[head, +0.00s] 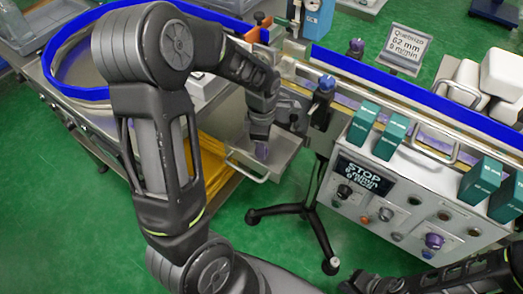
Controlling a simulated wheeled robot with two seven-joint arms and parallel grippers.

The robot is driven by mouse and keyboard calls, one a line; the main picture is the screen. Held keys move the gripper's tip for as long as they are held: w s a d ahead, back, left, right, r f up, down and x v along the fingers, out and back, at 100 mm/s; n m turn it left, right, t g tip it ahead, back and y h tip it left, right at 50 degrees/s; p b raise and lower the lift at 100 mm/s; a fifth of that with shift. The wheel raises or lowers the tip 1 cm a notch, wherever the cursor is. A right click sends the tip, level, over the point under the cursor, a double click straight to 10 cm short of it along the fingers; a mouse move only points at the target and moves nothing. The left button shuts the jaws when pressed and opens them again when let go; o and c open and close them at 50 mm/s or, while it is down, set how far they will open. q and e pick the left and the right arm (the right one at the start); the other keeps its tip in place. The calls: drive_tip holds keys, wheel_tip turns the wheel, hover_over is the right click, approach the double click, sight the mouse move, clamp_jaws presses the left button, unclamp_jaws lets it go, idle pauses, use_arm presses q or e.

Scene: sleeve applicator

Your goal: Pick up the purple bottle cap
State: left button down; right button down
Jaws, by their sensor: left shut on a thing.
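The purple bottle cap (262,152) shows as a small purple piece at the fingertips of my left gripper (261,143). That gripper points down over a grey metal tray (282,158) and is shut on the cap. The fingers hide part of the cap, and I cannot tell whether it touches the tray. My right arm comes in at the bottom right, and its dark end (371,284) is cut by the lower edge. I cannot make out its fingers.
A conveyor with a blue rail (420,97) runs along the right, with several teal boxes (391,136) on its front side. A control panel (372,193) with knobs faces me. A black stand (317,224) is on the green floor. A round blue-rimmed table (70,91) stands left.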

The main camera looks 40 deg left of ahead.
use_arm(q)
drive_tip(key=shift+r, duration=0.1)
wheel_tip(320, 180, up, 18)
drive_tip(key=p, duration=0.2)
idle(0.5)
idle(0.6)
